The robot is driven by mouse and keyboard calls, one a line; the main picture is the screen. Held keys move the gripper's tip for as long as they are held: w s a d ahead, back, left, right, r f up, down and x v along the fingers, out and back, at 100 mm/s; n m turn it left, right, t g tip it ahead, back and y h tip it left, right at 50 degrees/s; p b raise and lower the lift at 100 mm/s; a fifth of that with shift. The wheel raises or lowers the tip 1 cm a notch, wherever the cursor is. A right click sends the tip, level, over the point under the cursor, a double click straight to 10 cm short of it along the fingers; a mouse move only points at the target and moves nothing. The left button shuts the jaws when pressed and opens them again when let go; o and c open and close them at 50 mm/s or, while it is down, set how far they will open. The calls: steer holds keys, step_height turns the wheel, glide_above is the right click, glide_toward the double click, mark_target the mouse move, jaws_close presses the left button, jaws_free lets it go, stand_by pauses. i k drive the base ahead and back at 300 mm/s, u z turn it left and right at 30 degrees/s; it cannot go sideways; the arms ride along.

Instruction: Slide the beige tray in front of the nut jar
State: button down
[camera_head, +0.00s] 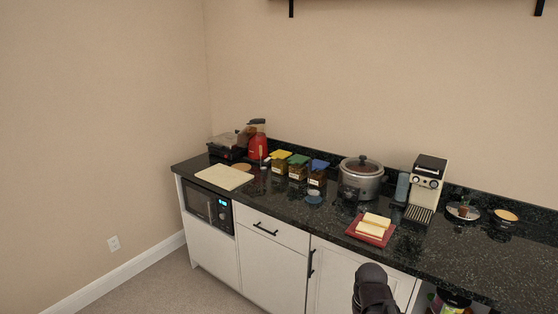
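A flat beige tray (220,178), like a board, lies on the left end of the dark counter, above the microwave. Three jars with dark contents stand in a row to its right: one with a yellow lid (280,162), one with a green lid (298,168) and one with a blue lid (318,174). I cannot tell which holds nuts. The tray lies apart from them, to their left and nearer the front edge. A dark part of my arm shows at the bottom of the picture, in front of the counter. My gripper's fingers are not visible.
Right of the jars are a slow cooker (361,180), a red plate with pale blocks (371,229) and a coffee machine (427,185). The counter before the jars is mostly clear.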

mark_target(224, 176)
steer(key=i, duration=0.9)
steer(key=z, duration=0.85)
steer(key=k, duration=0.1)
steer(key=u, duration=2.45)
steer(key=i, duration=1.75)
